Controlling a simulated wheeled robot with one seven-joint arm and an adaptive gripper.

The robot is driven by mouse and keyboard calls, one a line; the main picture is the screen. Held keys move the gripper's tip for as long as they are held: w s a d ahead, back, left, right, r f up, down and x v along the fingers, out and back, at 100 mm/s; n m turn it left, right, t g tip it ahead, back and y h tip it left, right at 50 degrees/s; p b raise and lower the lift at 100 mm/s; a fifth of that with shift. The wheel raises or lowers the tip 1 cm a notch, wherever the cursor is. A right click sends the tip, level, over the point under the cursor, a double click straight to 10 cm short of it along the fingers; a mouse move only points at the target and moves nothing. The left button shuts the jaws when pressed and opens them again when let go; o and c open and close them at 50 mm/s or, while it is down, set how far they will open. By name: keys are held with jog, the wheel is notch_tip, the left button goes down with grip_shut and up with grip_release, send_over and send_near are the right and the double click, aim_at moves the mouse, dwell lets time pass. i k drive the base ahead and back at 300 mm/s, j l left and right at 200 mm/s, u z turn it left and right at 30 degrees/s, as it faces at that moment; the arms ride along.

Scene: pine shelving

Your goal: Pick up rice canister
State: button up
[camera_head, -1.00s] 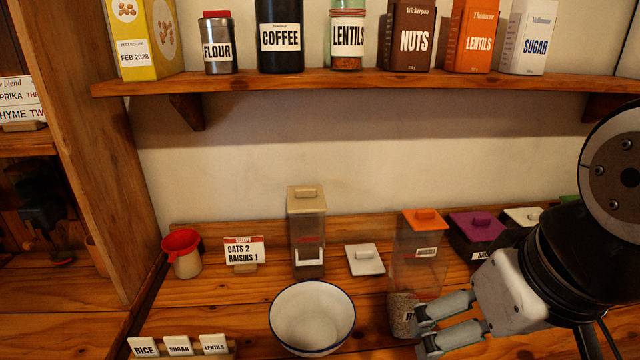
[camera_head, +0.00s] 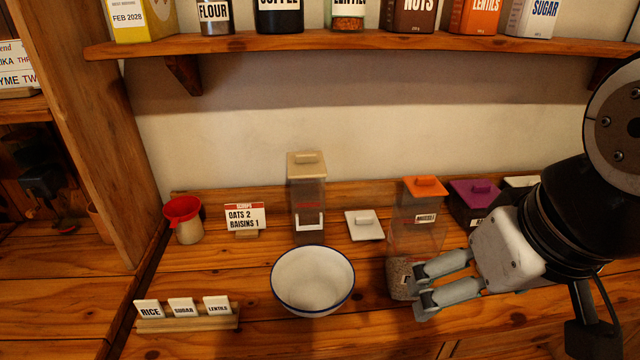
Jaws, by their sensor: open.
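A tall clear canister with an orange lid (camera_head: 425,187) stands on the counter right of the bowl. It has a small white label on its upper part and grey-brown contents at the bottom. No other canister reads RICE; a small RICE card (camera_head: 149,309) stands front left.
A white bowl (camera_head: 313,281) stands left of my gripper. A loaded shelf (camera_head: 350,46) runs above.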

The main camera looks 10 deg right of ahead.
aim_at(410, 250)
jog(key=k+j+u, duration=0.15)
jog(key=j, duration=0.25)
jog(key=k+j+u, duration=0.15)
jog(key=j, duration=0.25)
jog(key=k+j+u, duration=0.15)
jog(key=j, duration=0.3)
jog(key=i, duration=0.05)
